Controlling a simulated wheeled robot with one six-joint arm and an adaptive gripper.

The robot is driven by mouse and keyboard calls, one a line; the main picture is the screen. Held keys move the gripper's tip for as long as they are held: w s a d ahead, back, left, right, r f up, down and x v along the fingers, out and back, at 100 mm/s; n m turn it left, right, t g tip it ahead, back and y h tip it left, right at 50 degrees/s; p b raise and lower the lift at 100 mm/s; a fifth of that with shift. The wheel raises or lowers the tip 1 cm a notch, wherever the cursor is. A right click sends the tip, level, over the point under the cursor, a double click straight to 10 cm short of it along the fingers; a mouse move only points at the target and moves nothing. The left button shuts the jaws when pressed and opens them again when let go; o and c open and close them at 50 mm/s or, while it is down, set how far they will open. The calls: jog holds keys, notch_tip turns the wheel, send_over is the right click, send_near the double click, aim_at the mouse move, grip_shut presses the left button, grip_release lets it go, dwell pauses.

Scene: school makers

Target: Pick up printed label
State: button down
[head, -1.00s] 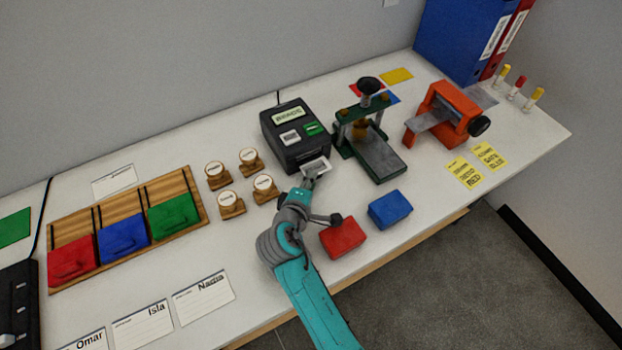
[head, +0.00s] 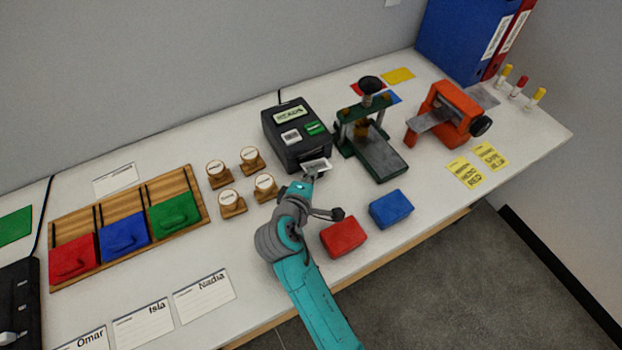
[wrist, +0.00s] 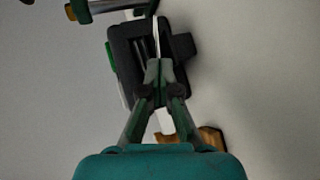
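The printed label (head: 317,167) is a small pale piece at the front of the black label printer (head: 290,155). In the wrist view the label (wrist: 156,38) shows edge-on as a thin white strip rising from between my fingertips. My gripper (head: 309,178) reaches it from the front of the table. In the wrist view my gripper (wrist: 158,70) has its fingers drawn together on the label, with the dark printer body just behind. I cannot tell whether the label is clear of the printer's slot.
Several wooden stands (head: 228,202) with round tops are left of the printer. A green press (head: 375,155) stands close on its right. A red block (head: 343,236) and a blue block (head: 390,209) lie right of my arm. Name cards (head: 204,297) lie along the front left.

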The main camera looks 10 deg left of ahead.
jog(key=v, duration=1.4)
jog(key=shift+s+f, duration=0.15)
jog(key=shift+s, duration=0.35)
